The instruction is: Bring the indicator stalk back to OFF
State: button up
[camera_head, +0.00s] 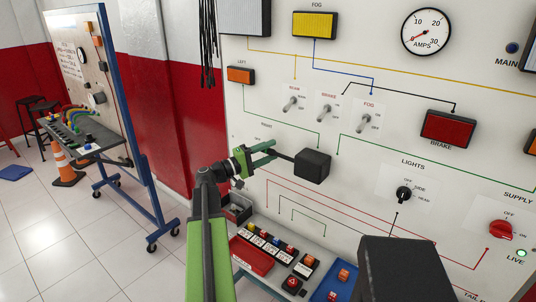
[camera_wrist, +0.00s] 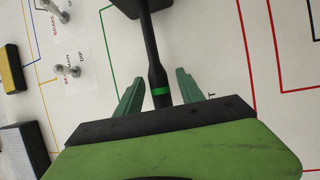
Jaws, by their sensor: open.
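The indicator stalk (camera_head: 286,156) is a slim black lever that sticks out to the left from a black box (camera_head: 312,165) on the white panel. In the wrist view the stalk (camera_wrist: 157,74) has a green band near its end. My gripper (camera_head: 272,151) is at the stalk's free end. In the wrist view its two green fingers (camera_wrist: 159,86) are apart, one on each side of the stalk, with gaps visible. My gripper partly hides the stalk's tip and nearby panel markings, so I cannot read the stalk's position.
Toggle switches (camera_head: 328,113) stand above the box. A lights knob (camera_head: 403,194) and a red supply knob (camera_head: 502,230) are to the right. A red tray (camera_head: 250,255) and a blue tray (camera_head: 325,291) lie below. A wheeled blue-framed stand (camera_head: 125,130) is at the left.

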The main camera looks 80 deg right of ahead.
jog(key=b+v, duration=0.2)
jog(key=v, duration=1.5)
jog(key=shift+w, duration=0.15)
jog(key=shift+a+f, duration=0.1)
